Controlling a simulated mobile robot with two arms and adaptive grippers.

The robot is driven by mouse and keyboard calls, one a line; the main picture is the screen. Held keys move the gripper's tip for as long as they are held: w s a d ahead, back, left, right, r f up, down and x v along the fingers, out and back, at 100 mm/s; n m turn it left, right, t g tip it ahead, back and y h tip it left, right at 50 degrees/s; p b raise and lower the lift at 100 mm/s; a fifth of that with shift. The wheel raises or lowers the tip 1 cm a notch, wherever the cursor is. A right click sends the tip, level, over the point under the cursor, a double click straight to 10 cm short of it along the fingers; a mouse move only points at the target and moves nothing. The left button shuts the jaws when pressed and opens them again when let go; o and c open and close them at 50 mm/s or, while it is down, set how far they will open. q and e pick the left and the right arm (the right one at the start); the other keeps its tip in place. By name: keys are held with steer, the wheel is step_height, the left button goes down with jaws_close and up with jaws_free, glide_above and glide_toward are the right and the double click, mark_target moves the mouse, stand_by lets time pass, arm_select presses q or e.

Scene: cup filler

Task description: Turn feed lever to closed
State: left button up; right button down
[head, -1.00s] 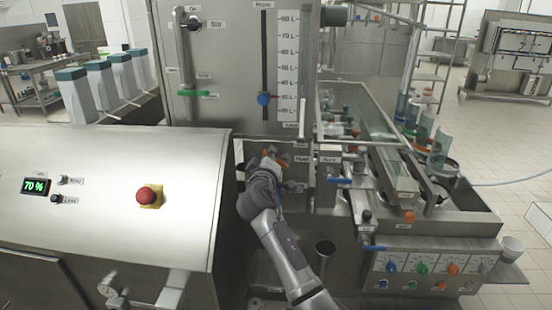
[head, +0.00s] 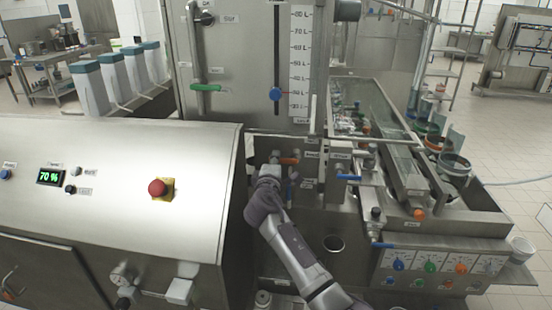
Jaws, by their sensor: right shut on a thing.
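My right gripper (head: 272,172) is in the recess between the large steel housing and the filling line, and its arm comes up from the bottom of the head view. It is shut on a small lever handle, which I take to be the feed lever; the fingers hide most of it. The labels there are too small to read. My left gripper is not in view.
The steel housing (head: 110,220) with a red stop button (head: 158,188) and a 70 % display (head: 50,177) closes off the left. The level panel with a green-handled lever (head: 206,88) stands above. The filling line (head: 395,195) with a blue lever (head: 348,177) is to the right.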

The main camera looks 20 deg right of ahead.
stand_by(0.4)
steer(key=c, duration=1.1)
jaws_free()
steer(key=shift+w+d, duration=0.1)
steer(key=shift+c, duration=0.2)
steer(key=v, duration=1.2)
steer(key=shift+f, duration=0.1)
